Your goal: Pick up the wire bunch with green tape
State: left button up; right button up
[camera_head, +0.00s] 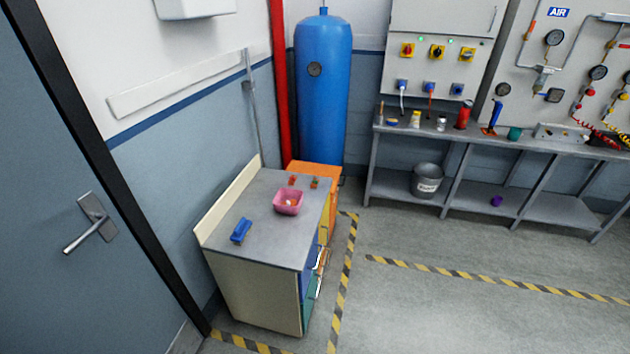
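Two small bunches lie at the back of the grey cabinet top (265,222). The right one (314,183) shows some green with orange-red and looks like the wire bunch with green tape, though it is too small to be sure. The left one (292,181) looks mostly red. They lie apart, behind a pink basket (288,207). Neither of my grippers is in view.
The basket holds something small and orange. A blue object (241,230) lies at the cabinet's front left. A blue tank (322,100) stands behind. A grey workbench (540,145) with several items stands right. Floor right of the cabinet is clear.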

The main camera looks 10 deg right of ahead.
aim_at(314, 183)
jog(key=i+l+u, duration=0.1)
jog(key=l, duration=0.25)
jog(key=i+l, duration=0.25)
jog(key=l, duration=0.15)
jog(key=i+l+u, duration=0.15)
jog(key=l, duration=0.2)
jog(key=i+l+u, duration=0.1)
jog(key=l, duration=0.3)
jog(key=i+l, duration=0.2)
jog(key=l, duration=0.2)
jog(key=i+l+u, duration=0.15)
jog(key=l, duration=0.2)
jog(key=i+l+u, duration=0.1)
jog(key=l, duration=0.35)
jog(key=l+u, duration=0.1)
jog(key=l, duration=0.3)
jog(key=i, duration=0.05)
